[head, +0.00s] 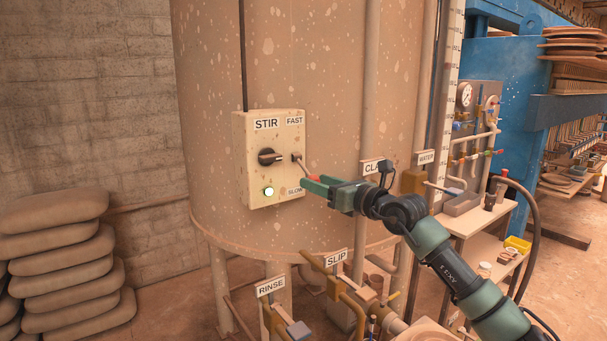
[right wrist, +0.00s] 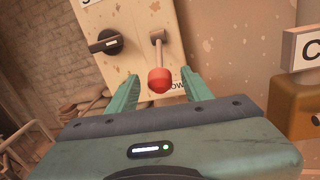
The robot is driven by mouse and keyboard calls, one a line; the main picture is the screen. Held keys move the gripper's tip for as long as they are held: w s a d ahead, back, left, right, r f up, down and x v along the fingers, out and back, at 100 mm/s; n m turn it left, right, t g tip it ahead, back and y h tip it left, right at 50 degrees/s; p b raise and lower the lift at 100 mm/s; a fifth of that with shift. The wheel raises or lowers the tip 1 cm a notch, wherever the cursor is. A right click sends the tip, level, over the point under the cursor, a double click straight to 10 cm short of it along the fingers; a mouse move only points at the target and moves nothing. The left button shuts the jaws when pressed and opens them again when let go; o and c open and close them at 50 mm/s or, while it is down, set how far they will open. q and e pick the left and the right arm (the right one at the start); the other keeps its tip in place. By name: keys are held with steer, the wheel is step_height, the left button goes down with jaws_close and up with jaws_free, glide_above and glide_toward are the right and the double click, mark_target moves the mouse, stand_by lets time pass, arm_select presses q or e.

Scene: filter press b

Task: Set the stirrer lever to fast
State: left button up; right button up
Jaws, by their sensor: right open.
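The cream stirrer box (head: 257,185) is on the side of the big tank, with a "STIR" label, "FAST" at its upper right and "SLOW" at its lower right. The stirrer lever (head: 301,167) comes out of the box's right side below "FAST" and ends in a red knob (right wrist: 160,80). My right gripper (head: 310,184) is open at the knob. In the right wrist view the knob shows between the two fingers, with gaps on both sides. My left gripper is out of view.
A black rotary knob (head: 270,157) and a lit round lamp (head: 268,191) are on the box, left of the lever. A vertical pipe (head: 371,90) and the "WATER" sign (head: 426,158) are to the right. Stacked sacks (head: 60,250) lie at lower left.

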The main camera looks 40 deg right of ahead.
mark_target(306, 172)
steer(key=w, duration=0.1)
steer(key=w+p, duration=0.1)
steer(key=shift+w+r, duration=0.2)
steer(key=shift+w, duration=0.2)
steer(key=shift+w+f+p, duration=0.25)
steer(key=shift+w+p, duration=0.25)
steer(key=shift+w, duration=0.75)
steer(key=c, duration=1)
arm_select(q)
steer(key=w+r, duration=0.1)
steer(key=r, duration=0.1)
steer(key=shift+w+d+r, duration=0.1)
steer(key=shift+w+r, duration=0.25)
arm_select(e)
jaws_close()
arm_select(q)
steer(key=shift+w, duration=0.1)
